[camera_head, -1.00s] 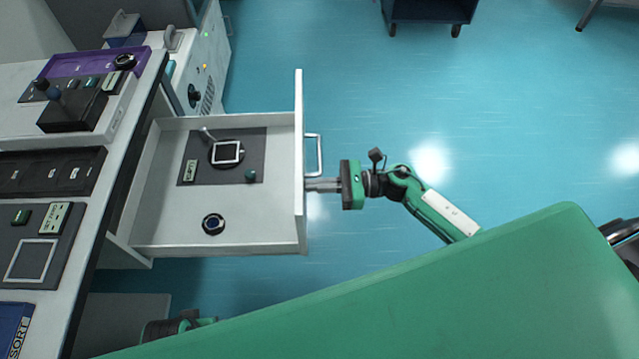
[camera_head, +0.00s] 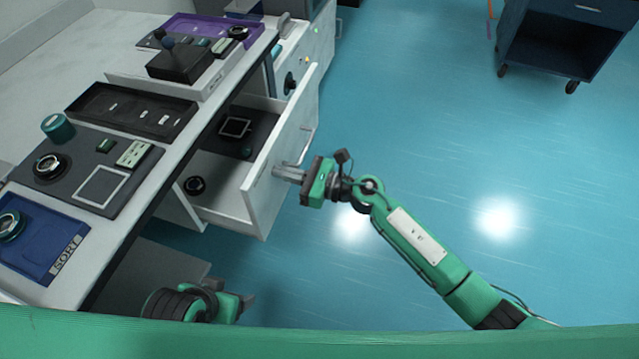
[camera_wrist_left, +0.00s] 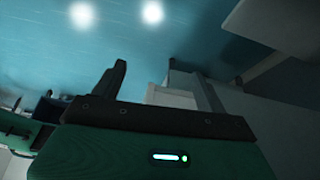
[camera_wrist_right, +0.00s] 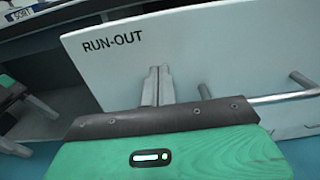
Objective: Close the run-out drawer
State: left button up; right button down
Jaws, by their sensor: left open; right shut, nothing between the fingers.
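The run-out drawer (camera_head: 285,150) is partly open, sticking out from under the bench. Its white front panel carries the printed word RUN-OUT in the right wrist view (camera_wrist_right: 200,55). A bar handle (camera_wrist_right: 285,97) is fixed on the panel, to the right of my fingers there. My right gripper (camera_head: 277,172) is shut and empty, with its fingertips at the outer face of the panel, apparently touching it. Inside the drawer are a square-framed piece (camera_head: 235,127) and a dark round piece (camera_head: 195,185). My left gripper (camera_head: 232,292) is open and empty, low beside the bench, away from the drawer.
The bench top (camera_head: 190,110) holds a blue SORT tray (camera_head: 40,240), a dark panel with a square outline, a black slotted tray (camera_head: 130,110) and a purple tray (camera_head: 205,30). A dark blue cart (camera_head: 555,45) stands at the far right. The floor right of the drawer is clear.

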pick_arm(q)
jog(key=w+d+f+t+h+b, duration=0.1)
jog(key=w+d+t+h+b, duration=0.3)
jog(key=d, duration=0.5)
jog(key=shift+w+d+m+t, duration=0.35)
jog(key=shift+w+m+t, duration=0.05)
jog(key=shift+t, duration=0.8)
pick_arm(e)
jog(key=x, duration=1.6)
jog(key=shift+r, duration=0.3)
